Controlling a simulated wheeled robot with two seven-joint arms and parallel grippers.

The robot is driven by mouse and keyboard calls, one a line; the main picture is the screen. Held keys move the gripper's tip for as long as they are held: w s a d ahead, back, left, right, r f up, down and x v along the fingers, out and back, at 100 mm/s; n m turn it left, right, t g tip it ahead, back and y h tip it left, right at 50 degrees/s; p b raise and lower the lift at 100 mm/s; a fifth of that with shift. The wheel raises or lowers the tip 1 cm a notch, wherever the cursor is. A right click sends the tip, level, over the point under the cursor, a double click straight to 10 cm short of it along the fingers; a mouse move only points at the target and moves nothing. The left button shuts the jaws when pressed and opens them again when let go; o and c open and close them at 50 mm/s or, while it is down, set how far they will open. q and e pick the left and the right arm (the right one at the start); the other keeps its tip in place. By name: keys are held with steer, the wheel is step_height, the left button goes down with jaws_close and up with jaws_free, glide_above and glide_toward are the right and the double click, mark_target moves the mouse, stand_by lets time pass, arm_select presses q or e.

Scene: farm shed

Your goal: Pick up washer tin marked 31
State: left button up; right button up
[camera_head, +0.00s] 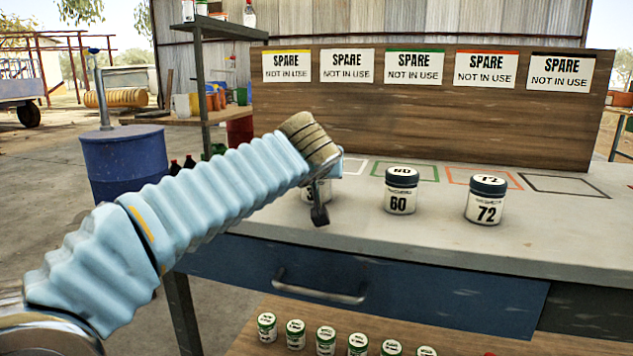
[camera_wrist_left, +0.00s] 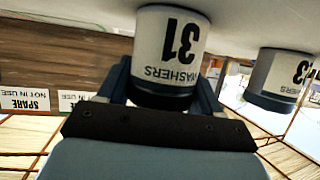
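The washer tin marked 31 (camera_wrist_left: 172,50) is white with a dark lid and shows upside down in the left wrist view. In the head view the tin (camera_head: 312,195) is mostly hidden behind my left gripper and appears to stand on the bench top. My left gripper (camera_head: 319,195) reaches over the bench. Its two fingers (camera_wrist_left: 162,92) lie on either side of the dark lid, close against it. Whether they press on it is not clear. My right gripper is not in view.
Tins marked 60 (camera_head: 400,195) and 72 (camera_head: 485,202) stand to the right on the bench (camera_head: 430,242). Another tin (camera_wrist_left: 280,75) shows beside the 31 tin. A wooden board (camera_head: 430,115) with SPARE signs stands behind. Several small tins (camera_head: 326,340) are below the drawer (camera_head: 400,290).

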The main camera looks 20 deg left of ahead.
arm_select(q)
steer(key=c, duration=0.5)
steer(key=shift+c, duration=0.2)
